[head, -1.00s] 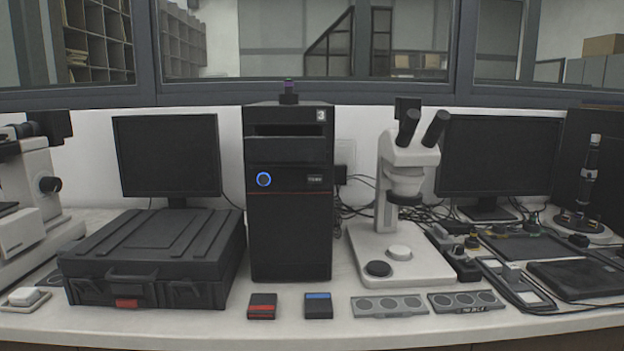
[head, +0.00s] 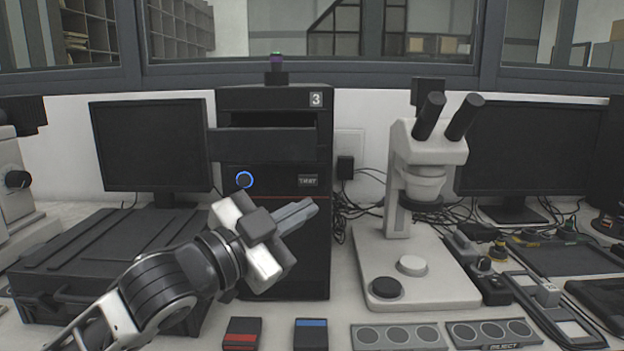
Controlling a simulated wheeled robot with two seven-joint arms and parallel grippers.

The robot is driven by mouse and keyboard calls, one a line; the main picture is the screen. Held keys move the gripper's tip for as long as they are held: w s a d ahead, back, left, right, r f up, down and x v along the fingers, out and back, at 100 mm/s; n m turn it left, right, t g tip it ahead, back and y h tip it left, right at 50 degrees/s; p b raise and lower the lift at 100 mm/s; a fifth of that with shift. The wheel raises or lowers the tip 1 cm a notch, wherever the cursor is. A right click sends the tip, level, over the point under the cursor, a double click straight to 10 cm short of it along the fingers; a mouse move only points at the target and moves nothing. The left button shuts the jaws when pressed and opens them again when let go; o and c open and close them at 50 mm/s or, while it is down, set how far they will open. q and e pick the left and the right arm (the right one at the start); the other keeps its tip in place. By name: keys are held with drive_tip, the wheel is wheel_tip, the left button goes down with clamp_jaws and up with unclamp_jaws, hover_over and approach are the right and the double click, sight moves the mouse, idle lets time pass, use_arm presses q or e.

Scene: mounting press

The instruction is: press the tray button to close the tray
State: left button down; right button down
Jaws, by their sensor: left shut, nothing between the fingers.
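The tall black tower (head: 300,260) stands upright at the centre, marked 3. Its tray front (head: 262,146) stands out from the tower, with a dark slot showing above it. My left gripper (head: 312,208) is shut and empty. It shows in front of the tower, lower than the button and to its right, fingers pointing right. Contact with the tower cannot be told. My right gripper is not in view.
A black case (head: 100,245) lies at the left, partly behind my arm. Red-striped (head: 242,334) and blue-striped (head: 311,334) boxes sit at the front. A microscope (head: 430,265) stands right of the tower. Monitors (head: 155,145) and (head: 530,150) stand behind.

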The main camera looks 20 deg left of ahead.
use_arm(q)
drive_tip(key=shift+s, duration=0.15)
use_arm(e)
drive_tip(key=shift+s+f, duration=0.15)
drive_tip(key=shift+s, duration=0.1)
use_arm(q)
drive_tip(key=p, duration=0.1)
approach(308, 180)
drive_tip(key=w+d, duration=0.2)
drive_tip(key=w+d+r, duration=0.1)
drive_tip(key=w+d, duration=0.1)
drive_tip(key=d, duration=0.1)
drive_tip(key=shift+w, duration=0.1)
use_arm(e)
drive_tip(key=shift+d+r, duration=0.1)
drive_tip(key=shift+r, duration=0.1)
use_arm(q)
drive_tip(key=shift+a+p, duration=0.1)
drive_tip(key=shift+p, duration=0.25)
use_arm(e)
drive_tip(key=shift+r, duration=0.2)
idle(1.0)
use_arm(q)
drive_tip(key=shift+w+p, duration=0.3)
drive_tip(key=shift+w, duration=0.05)
drive_tip(key=shift+a, duration=0.1)
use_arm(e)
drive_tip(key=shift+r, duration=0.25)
